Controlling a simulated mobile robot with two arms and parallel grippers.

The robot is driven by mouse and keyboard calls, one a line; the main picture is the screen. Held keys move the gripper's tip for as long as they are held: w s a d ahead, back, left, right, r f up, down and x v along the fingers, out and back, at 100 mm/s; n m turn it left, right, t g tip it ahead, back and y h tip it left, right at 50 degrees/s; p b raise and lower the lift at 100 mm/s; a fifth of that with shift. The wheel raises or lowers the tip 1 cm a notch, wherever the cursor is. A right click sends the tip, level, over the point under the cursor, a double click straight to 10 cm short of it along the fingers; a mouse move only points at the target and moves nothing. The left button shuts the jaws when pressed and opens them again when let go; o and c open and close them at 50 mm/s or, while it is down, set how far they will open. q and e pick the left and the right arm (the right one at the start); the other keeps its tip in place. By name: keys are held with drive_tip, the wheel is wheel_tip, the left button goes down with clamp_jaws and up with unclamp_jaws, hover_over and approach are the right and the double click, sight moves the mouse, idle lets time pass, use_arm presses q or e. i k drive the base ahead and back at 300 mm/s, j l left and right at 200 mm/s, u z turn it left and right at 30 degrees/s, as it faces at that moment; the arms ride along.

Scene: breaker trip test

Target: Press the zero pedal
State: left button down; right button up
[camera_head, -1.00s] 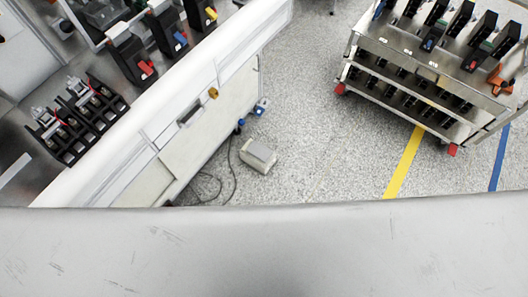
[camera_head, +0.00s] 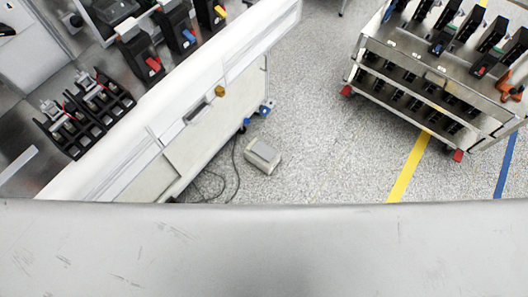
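The zero pedal looks to be the small pale grey box (camera_head: 262,156) on the speckled floor. It stands beside the white bench, near the middle of the camera_head view. A dark cable lies on the floor to its left. Nothing is touching the box from above. Neither of my grippers is in the view.
The white bench (camera_head: 205,145) fills the left side, with several black breakers (camera_head: 142,55) and black fixtures (camera_head: 85,110) on top. A two-shelf cart (camera_head: 432,68) with breakers stands at upper right. Speckled floor (camera_head: 320,120) between them is clear. A grey surface spans the bottom.

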sight(262, 150)
drive_tip(key=u, duration=0.2)
drive_tip(key=i+l+u, duration=0.25)
drive_tip(key=u, duration=0.15)
drive_tip(key=i+l+u, duration=0.15)
drive_tip(key=l+u, duration=0.25)
drive_tip(key=i+l, duration=0.15)
drive_tip(key=l, duration=0.25)
drive_tip(key=i+l+u, duration=0.1)
drive_tip(key=l, duration=0.25)
drive_tip(key=i+l, duration=0.15)
drive_tip(key=l, duration=0.25)
drive_tip(key=i+l+u, duration=0.1)
drive_tip(key=l, duration=0.3)
drive_tip(key=i+l, duration=0.1)
drive_tip(key=l, duration=0.25)
